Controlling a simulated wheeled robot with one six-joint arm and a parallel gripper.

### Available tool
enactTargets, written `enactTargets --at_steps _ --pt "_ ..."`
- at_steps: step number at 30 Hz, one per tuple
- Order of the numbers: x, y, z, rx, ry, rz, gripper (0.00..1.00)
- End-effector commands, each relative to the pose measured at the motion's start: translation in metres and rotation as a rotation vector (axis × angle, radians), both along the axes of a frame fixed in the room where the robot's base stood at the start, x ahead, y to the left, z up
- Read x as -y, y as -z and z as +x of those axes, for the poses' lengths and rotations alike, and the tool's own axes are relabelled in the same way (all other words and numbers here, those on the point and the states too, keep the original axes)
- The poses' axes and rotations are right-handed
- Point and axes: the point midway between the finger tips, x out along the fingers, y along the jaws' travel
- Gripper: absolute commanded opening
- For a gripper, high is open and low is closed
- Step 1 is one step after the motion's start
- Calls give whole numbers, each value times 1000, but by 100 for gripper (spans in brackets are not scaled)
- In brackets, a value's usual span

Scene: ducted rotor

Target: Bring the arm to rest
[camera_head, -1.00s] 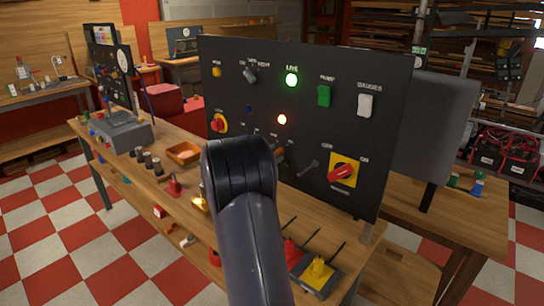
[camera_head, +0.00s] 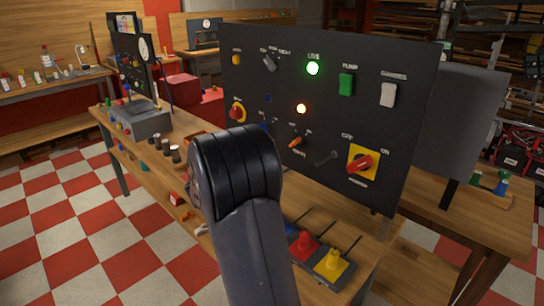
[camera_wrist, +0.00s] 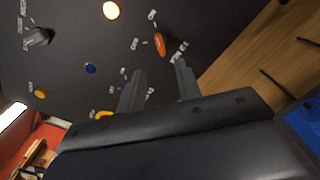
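My arm (camera_head: 240,190) rises from the bottom of the head view, bent at a thick black joint in front of the workbench. My gripper is hidden behind it there. In the wrist view my gripper (camera_wrist: 160,84) shows two dark fingers standing apart with nothing between them, so it is open. The fingers point toward the black control panel (camera_wrist: 210,35). An orange knob (camera_wrist: 160,44) on the panel lies just beyond the fingertips in the picture. I cannot tell the exact gap to the panel.
The upright panel (camera_head: 300,85) carries a lit green lamp (camera_head: 313,68), a lit orange-white lamp (camera_head: 301,108) and a red rotary switch (camera_head: 361,163). Checkered floor is open at left.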

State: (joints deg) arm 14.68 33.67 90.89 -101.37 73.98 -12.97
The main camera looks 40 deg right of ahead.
Motion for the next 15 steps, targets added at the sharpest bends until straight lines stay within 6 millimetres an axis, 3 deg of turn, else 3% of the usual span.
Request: enactTargets --at_steps 10,15 --pt "1 0 0 0 0 0 33" --pt "18 -1 1 0 3 -1 33"
